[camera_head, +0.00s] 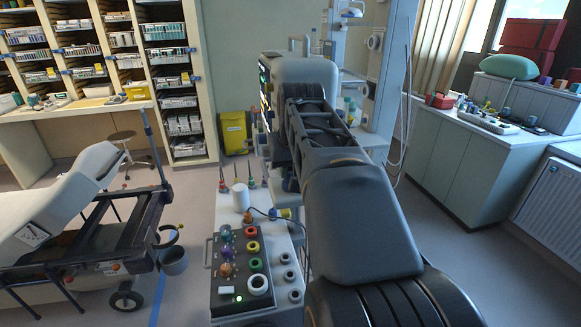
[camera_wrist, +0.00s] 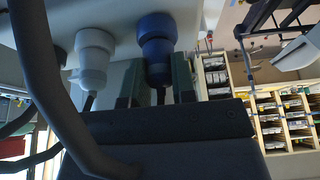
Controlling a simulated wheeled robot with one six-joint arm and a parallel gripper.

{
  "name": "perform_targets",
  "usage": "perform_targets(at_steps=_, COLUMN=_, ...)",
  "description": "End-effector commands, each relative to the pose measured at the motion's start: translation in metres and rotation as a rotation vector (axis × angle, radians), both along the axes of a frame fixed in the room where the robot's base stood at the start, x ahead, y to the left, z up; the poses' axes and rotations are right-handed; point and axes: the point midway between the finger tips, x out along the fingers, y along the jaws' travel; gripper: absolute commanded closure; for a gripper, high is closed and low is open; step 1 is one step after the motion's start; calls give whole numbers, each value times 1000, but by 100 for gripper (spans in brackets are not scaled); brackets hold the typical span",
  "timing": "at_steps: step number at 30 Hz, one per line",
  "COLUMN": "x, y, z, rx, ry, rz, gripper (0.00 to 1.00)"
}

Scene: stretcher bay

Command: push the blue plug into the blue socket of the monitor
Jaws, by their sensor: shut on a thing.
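In the wrist view my gripper (camera_wrist: 157,88) is shut on the blue plug (camera_wrist: 158,72), with one finger on either side of it. The blue plug's dark cable runs down between the fingers. Above it, a wider blue collar, the blue socket (camera_wrist: 156,28), sits on the pale housing of the monitor (camera_wrist: 115,14). Plug and socket are in line and look in contact; I cannot tell how deep the plug sits. In the head view the monitor (camera_head: 265,88) stands beyond my arm, which hides the gripper, plug and socket.
A white plug (camera_wrist: 93,58) with a cable sits left of the blue one, and thick dark cables cross the wrist view's left side. A control panel (camera_head: 218,292) with coloured rings stands left of my arm. A stretcher (camera_head: 100,240) is farther left; a counter (camera_head: 460,160) is right.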

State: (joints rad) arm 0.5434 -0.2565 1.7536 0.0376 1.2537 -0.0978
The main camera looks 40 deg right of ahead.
Motion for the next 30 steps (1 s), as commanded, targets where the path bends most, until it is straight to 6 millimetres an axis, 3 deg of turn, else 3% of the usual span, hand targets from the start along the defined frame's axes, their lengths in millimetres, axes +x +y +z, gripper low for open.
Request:
perform_targets(at_steps=3, x=0, y=0, z=-4, rx=0, ry=0, rz=0, gripper=98)
perform_targets(at_steps=4, x=0, y=0, z=-2, rx=0, ry=-1, rz=0, gripper=72)
perform_targets(at_steps=12, x=0, y=0, z=-2, rx=0, ry=0, rz=0, gripper=47)
perform_targets(at_steps=23, x=-2, y=1, z=5, rx=0, ry=-1, rz=0, gripper=46)
perform_targets(at_steps=30, x=-16, y=8, z=44, rx=-2, ry=-5, rz=0, gripper=46)
